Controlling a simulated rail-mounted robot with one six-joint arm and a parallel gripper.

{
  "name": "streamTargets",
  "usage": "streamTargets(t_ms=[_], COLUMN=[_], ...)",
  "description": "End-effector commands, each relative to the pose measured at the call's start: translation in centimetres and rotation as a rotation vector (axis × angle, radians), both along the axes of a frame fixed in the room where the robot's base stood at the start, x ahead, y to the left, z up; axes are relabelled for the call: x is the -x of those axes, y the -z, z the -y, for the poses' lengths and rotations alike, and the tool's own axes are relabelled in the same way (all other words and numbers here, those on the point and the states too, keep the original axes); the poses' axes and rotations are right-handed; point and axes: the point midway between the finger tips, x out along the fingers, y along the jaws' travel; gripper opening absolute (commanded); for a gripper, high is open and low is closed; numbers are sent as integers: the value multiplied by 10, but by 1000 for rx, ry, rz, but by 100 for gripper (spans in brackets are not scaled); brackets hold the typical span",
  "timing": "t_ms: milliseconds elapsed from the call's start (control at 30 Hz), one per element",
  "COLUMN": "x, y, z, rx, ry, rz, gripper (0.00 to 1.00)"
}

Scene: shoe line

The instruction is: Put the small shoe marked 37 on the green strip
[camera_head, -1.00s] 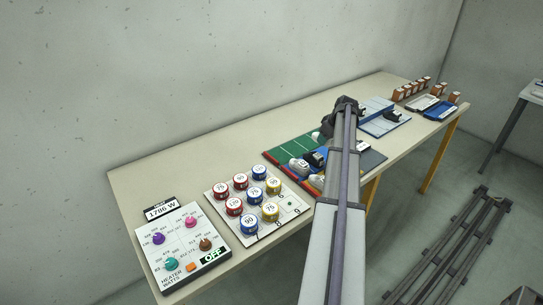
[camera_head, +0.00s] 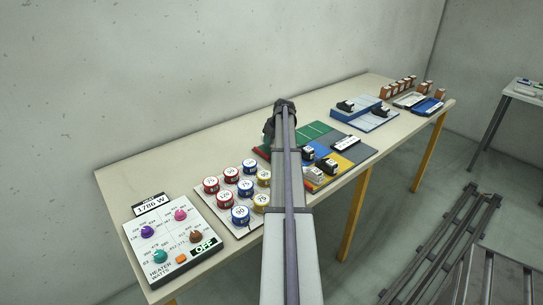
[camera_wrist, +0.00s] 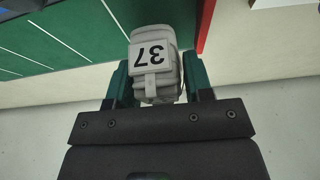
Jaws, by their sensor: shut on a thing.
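The small shoe marked 37 (camera_wrist: 154,62) is light grey-white, with a black 37 on a white label, upside down in the wrist view. My gripper (camera_wrist: 157,84) is shut on it, one green finger on each side. The green strip (camera_wrist: 50,38), with white dividing lines, lies to the left and beyond the shoe in the wrist view. In the head view the green strip (camera_head: 316,131) runs along the back of the coloured board, and my arm covers its middle. My gripper's end (camera_head: 268,138) is partly hidden behind my arm there, near the strip's left end.
Black shoes (camera_head: 308,153) and (camera_head: 329,166) and a white shoe (camera_head: 314,175) stand on the board's front sections. Numbered round tins (camera_head: 245,187) and a heater panel (camera_head: 170,236) lie left. A blue rack (camera_head: 362,114) is right. The table's back edge is clear.

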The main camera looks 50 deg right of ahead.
Motion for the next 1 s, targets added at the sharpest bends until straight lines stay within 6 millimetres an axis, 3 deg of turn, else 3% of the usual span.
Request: streamTargets(t_ms=[67,267,633,667,700,767,1000], x=[0,0,0,0,0,0,0], y=[1,39,39,39,38,38,36], z=[0,0,0,0,0,0,0], rx=[0,0,0,0,0,0,0], ry=[0,0,-1,-1,-1,-1,-1], rz=[0,0,0,0,0,0,0], gripper=[23,23,23,48,52,57,57])
